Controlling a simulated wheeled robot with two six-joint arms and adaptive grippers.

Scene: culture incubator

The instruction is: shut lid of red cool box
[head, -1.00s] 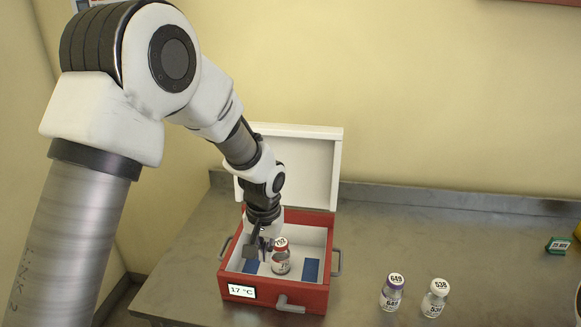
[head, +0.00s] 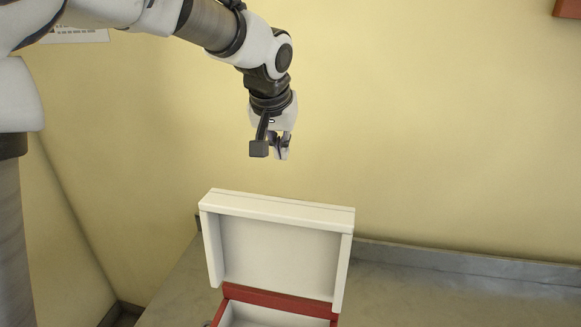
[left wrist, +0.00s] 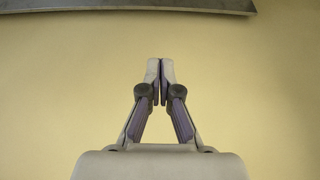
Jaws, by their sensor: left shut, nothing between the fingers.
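The red cool box (head: 276,299) stands on the metal bench, at the bottom of the head view. Only its rear rim and part of the white inside show; the rest is cut off. Its white lid (head: 280,250) stands open, upright at the back of the box. My left gripper (head: 281,157) is in the air above the lid's top edge, clear of it. In the left wrist view the fingertips (left wrist: 160,72) are together with nothing between them. My right gripper does not show.
The metal bench (head: 430,283) is bare to the right of the box in the head view. A yellow wall (head: 430,130) stands behind it. In the left wrist view a grey metal edge (left wrist: 130,5) runs along the top.

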